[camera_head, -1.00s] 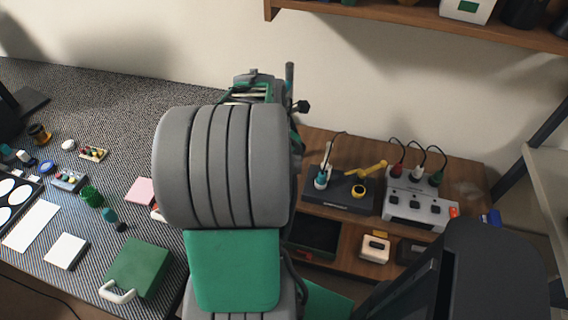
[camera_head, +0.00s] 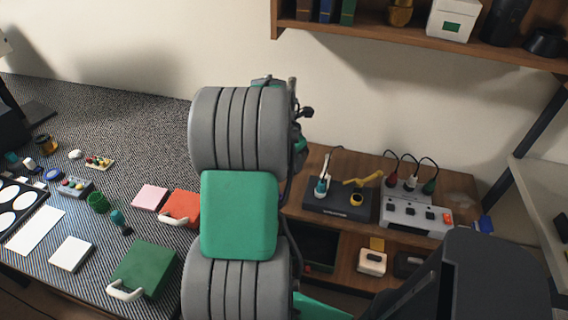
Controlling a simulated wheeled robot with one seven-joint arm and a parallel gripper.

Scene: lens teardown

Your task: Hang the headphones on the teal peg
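I see no headphones and no teal peg in the head view. My arm, with its grey ribbed links and teal panel, fills the middle of the view. It stands in front of part of the desk and the back wall. Small teal and dark parts of my arm's far end show past its upper links. The fingers of my gripper are hidden behind them, so I cannot see whether it holds anything.
The patterned desk (camera_head: 140,110) at left carries a green case (camera_head: 145,268), a red case (camera_head: 182,207) and several small items. A low wooden cabinet (camera_head: 459,178) at right bears a black station (camera_head: 338,200) and a grey box (camera_head: 415,216). A wall shelf (camera_head: 420,50) hangs above.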

